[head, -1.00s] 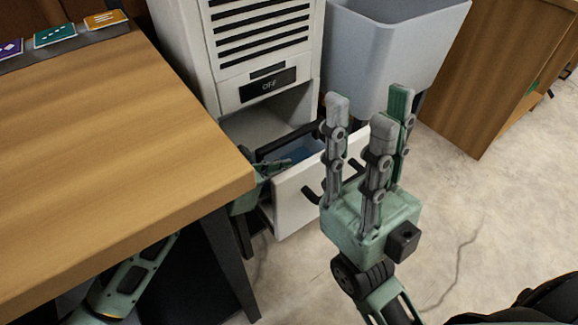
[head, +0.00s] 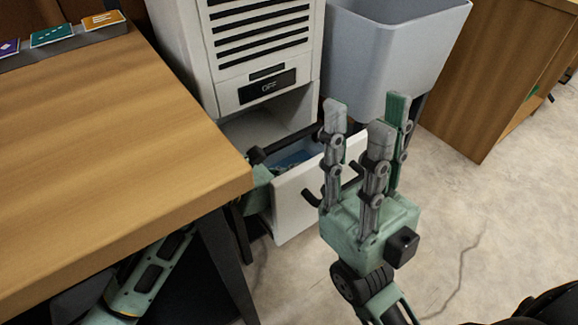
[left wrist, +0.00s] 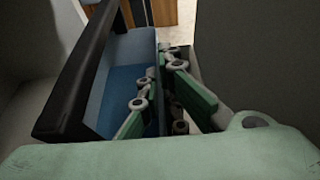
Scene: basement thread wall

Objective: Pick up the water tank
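The water tank (head: 293,207) is a white-fronted drawer with a blue inside and a black handle bar (head: 290,143). It sticks out of the bottom of the white machine. In the left wrist view the tank's blue inside (left wrist: 118,92) lies behind the black bar. My left gripper (left wrist: 163,70) is at the tank, its fingers on either side of a tank wall. Whether they press on it cannot be told. In the head view that gripper is mostly hidden by the table corner and tank. My right gripper (head: 368,115) is open and empty, fingers up, in front of the tank's right side.
The wooden table (head: 110,160) fills the left, its corner close to the tank and over my left arm. A grey bin (head: 390,50) stands right of the machine (head: 262,50). A wooden cabinet (head: 490,80) is at the right. The floor at the right is mostly clear.

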